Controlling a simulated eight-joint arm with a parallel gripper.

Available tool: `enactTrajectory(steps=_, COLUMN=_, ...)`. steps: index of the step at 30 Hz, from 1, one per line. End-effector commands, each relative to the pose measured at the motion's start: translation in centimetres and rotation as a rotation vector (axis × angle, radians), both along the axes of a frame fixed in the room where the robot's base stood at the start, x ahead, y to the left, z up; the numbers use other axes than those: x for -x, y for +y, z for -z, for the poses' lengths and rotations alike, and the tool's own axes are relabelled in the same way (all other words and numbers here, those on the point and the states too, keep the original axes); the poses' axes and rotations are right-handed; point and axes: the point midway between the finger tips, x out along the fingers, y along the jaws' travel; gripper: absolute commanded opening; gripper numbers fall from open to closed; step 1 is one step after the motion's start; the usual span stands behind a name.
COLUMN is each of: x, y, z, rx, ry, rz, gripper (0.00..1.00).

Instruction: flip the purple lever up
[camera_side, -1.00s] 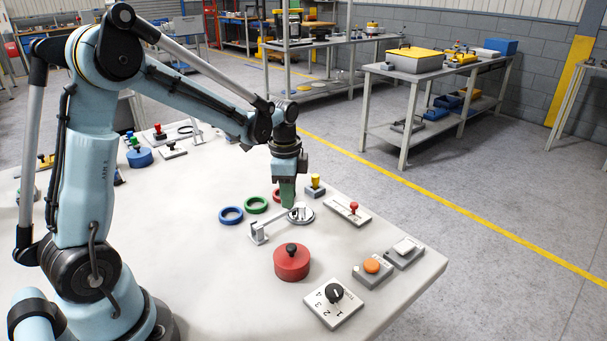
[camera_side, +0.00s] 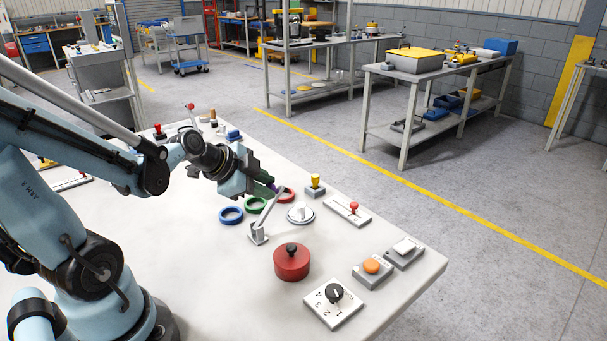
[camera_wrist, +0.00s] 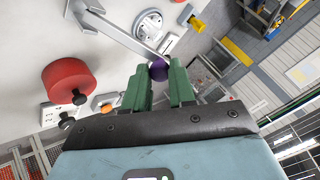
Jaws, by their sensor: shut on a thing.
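The lever (camera_side: 267,212) is a grey arm on a grey bracket (camera_side: 258,235), with a purple knob at its end. In the side view it is tilted up from the bracket toward the upper right, not fully upright. The purple knob (camera_wrist: 158,69) shows in the wrist view at the tips of my gripper's green fingers. My gripper (camera_side: 271,188) is shut on this knob, reaching in from the left with its body almost level. In the side view the fingers hide most of the knob. The lever's grey arm (camera_wrist: 125,37) also shows in the wrist view.
Blue (camera_side: 231,215), green (camera_side: 256,204) and red (camera_side: 286,194) rings lie near the lever. A round white-grey disc (camera_side: 300,213) is to its right, a red pot (camera_side: 291,262) in front. Switch boxes and a dial plate (camera_side: 333,303) stand toward the front right.

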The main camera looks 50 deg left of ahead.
Motion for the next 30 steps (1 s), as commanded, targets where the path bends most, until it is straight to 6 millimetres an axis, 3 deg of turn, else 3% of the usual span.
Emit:
enactTrajectory(steps=9, x=1.3, y=0.1, z=-0.3, rx=0.0, ry=-0.126, rz=-0.002, gripper=0.0)
enactTrajectory(steps=26, x=1.5, y=0.0, z=-0.3, rx=0.002, ry=-0.151, rz=0.001, gripper=0.0)
enactTrajectory(steps=27, x=1.5, y=0.0, z=-0.3, rx=0.002, ry=-0.151, rz=0.001, gripper=0.31)
enactTrajectory(steps=30, x=1.5, y=0.0, z=-0.3, rx=0.001, ry=-0.151, rz=0.002, gripper=0.46)
